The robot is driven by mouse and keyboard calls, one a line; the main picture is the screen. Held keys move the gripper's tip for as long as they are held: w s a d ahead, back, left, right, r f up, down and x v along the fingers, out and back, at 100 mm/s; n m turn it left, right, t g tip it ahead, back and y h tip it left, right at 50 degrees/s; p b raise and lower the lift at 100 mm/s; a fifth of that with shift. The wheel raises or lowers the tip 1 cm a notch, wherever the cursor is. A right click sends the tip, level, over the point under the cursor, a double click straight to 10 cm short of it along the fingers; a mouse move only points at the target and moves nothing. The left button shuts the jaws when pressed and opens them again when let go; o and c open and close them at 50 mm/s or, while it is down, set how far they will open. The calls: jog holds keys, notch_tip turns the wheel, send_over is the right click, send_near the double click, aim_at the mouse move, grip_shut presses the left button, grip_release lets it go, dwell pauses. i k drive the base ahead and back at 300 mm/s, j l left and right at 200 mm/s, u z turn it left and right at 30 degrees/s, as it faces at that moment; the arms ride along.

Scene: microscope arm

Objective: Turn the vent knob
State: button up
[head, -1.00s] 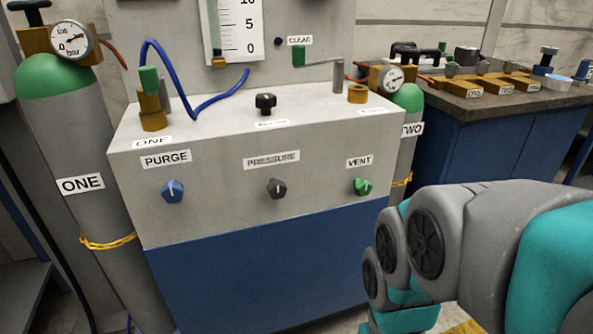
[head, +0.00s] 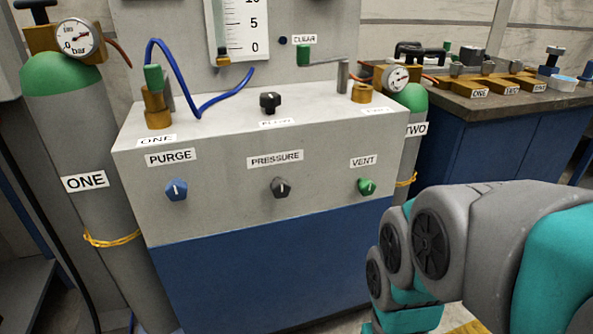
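The vent knob (head: 366,187) is a small green knob on the front of the grey panel, under the VENT label (head: 363,162). It is at the right end of a row with the grey pressure knob (head: 280,187) and the blue purge knob (head: 176,189). A light mark shows on its face. My grey and teal arm fills the lower right of the head view, to the right of and below the vent knob. My gripper is not visible in this view, and nothing is seen touching the knob.
A grey cylinder labelled ONE (head: 95,205) stands left of the panel. Cylinder TWO (head: 410,140) stands behind its right side. A bench (head: 520,103) with brass blocks is at the back right. The blue cabinet front (head: 260,265) below the knobs is clear.

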aim_at(366, 187)
jog(key=k+z, duration=0.35)
jog(key=k+l+z, duration=0.2)
jog(key=z, duration=0.15)
